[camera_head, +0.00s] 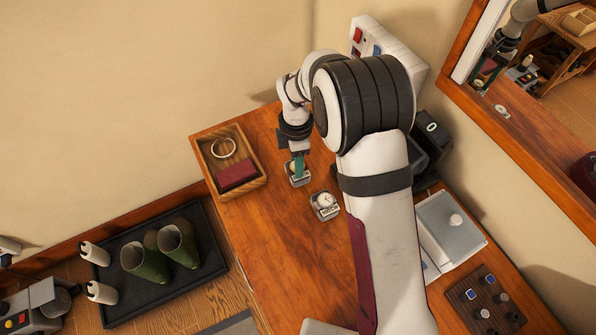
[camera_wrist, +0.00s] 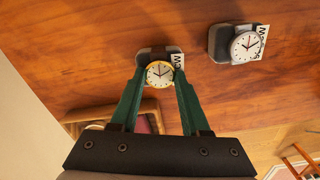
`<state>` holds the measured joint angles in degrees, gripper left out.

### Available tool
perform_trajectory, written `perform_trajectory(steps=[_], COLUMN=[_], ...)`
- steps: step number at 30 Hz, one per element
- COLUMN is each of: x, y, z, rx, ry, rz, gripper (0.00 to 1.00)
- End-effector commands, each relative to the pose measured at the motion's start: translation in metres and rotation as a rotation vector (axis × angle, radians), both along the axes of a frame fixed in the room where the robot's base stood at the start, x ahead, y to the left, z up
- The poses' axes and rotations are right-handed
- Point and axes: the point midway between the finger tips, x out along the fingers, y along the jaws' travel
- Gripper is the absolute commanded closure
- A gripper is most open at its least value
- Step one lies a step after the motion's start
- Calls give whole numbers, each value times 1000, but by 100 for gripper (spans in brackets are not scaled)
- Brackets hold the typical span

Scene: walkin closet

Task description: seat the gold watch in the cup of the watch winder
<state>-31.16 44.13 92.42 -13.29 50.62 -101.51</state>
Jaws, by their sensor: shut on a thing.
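The gold watch (camera_wrist: 160,74), with a white dial and gold rim, is between the green fingertips of my gripper (camera_wrist: 157,78) in the wrist view. My gripper is shut on it. Behind it is a small grey stand (camera_wrist: 146,52) with a partly hidden label; I cannot tell whether the watch still touches it. In the head view my gripper (camera_head: 299,168) points down at that stand (camera_head: 299,180), and the fingers hide the watch. A dark box (camera_head: 432,128) with a pale oval mark, possibly the watch winder, stands at the back right, partly behind my arm; its cup is not distinguishable.
A second watch (camera_head: 325,200) on a labelled grey stand is close to the right of my gripper. A wooden tray (camera_head: 208,173) with a ring-shaped item and a maroon block is on the left. A grey case (camera_head: 450,240) and a pegged board (camera_head: 485,300) lie to the right.

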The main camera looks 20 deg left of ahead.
Motion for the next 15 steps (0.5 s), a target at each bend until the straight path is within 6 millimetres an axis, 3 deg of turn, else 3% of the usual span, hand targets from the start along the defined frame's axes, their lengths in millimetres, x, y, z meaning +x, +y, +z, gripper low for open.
perform_trajectory(steps=[15], x=[0], y=[0], z=[22], rx=[0], ry=[-1], rz=[1], gripper=[100])
